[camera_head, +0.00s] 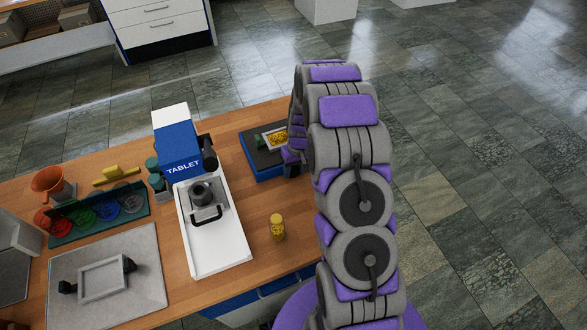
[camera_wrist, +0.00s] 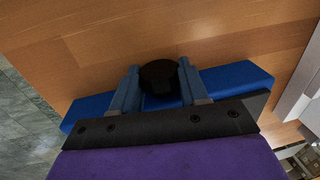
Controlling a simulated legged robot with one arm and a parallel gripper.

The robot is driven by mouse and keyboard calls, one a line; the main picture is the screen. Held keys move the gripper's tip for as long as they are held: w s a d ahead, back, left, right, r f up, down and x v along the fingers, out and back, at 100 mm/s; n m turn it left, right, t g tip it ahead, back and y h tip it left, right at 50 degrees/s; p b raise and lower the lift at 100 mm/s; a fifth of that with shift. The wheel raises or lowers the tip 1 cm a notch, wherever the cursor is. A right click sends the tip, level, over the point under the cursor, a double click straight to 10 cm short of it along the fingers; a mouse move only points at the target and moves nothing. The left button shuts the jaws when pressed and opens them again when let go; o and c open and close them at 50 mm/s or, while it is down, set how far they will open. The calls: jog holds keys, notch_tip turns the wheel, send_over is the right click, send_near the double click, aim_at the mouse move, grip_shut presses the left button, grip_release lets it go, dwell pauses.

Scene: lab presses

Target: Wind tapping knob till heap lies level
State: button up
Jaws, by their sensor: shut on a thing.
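The tapping device has a blue base with a dark top (camera_head: 262,158) and stands at the table's far right edge. A small pale-rimmed tray (camera_head: 265,142) on it holds a yellow heap (camera_head: 278,137); it is too small to tell how level it lies. In the wrist view, my gripper (camera_wrist: 157,78) has its two blue fingers on either side of a dark round knob (camera_wrist: 160,72), shut on it. The blue base (camera_wrist: 240,78) shows behind the fingers. In the head view my arm hides the knob and most of my gripper.
A blue-and-white tablet press (camera_head: 177,150) stands left of the device. A yellow-filled jar (camera_head: 277,227) stands on the wooden table (camera_head: 262,205). An orange funnel (camera_head: 48,181), a rack of coloured discs (camera_head: 97,216) and a grey plate (camera_head: 140,270) are farther left.

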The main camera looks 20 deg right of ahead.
jog(key=o, duration=1)
jog(key=shift+r, duration=0.1)
jog(key=r, duration=0.5)
jog(key=d+r+p, duration=0.1)
jog(key=r, duration=0.5)
jog(key=d+r+p, duration=0.1)
jog(key=r, duration=0.5)
jog(key=shift+d, duration=0.25)
